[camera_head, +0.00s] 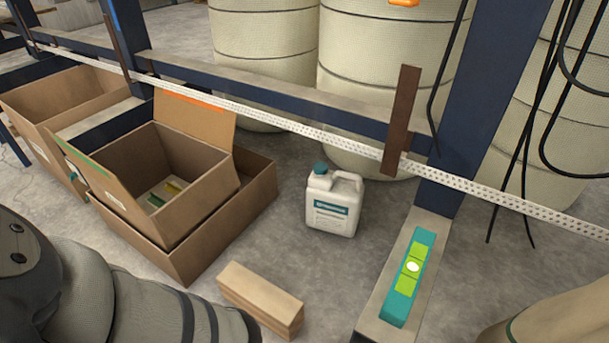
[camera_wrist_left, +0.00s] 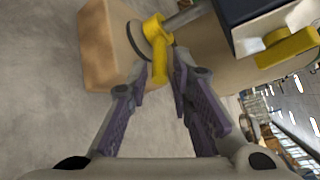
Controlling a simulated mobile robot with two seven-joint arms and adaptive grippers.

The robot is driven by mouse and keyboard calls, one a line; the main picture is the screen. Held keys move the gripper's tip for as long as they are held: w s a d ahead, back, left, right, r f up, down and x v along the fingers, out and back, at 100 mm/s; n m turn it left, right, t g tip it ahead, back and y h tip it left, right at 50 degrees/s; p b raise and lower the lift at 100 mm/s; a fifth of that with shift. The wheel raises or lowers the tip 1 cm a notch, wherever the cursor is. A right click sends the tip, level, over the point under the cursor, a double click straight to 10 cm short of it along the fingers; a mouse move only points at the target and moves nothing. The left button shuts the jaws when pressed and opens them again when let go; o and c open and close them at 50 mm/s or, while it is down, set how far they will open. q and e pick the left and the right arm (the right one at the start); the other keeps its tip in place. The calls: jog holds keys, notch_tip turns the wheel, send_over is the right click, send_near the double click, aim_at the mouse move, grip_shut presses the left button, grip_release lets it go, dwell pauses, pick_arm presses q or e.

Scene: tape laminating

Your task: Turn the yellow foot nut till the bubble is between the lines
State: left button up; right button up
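In the head view a teal spirit level (camera_head: 397,308) with a green window lies on a beam. Its pale bubble (camera_head: 413,266) is near the window's middle and appears to lie between the dark lines, though it is small. In the left wrist view the yellow foot nut (camera_wrist_left: 158,45) sits on a grey rod, with one lug pointing towards my left gripper (camera_wrist_left: 162,72). The two fingertips are on either side of that lug, close to it; I cannot tell whether they touch it. My right gripper is in neither view.
A white jug (camera_head: 334,203), a wooden block (camera_head: 261,298) and cardboard boxes (camera_head: 225,217) stand on the concrete floor left of the beam. A perforated strip (camera_head: 280,119) crosses behind. In the wrist view a tan block (camera_wrist_left: 103,50) is beside the nut.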

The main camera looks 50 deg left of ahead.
pick_arm(q)
jog(key=v, duration=1.1)
jog(key=shift+s, duration=0.25)
jog(key=shift+a+r, duration=0.1)
jog(key=shift+r, duration=0.05)
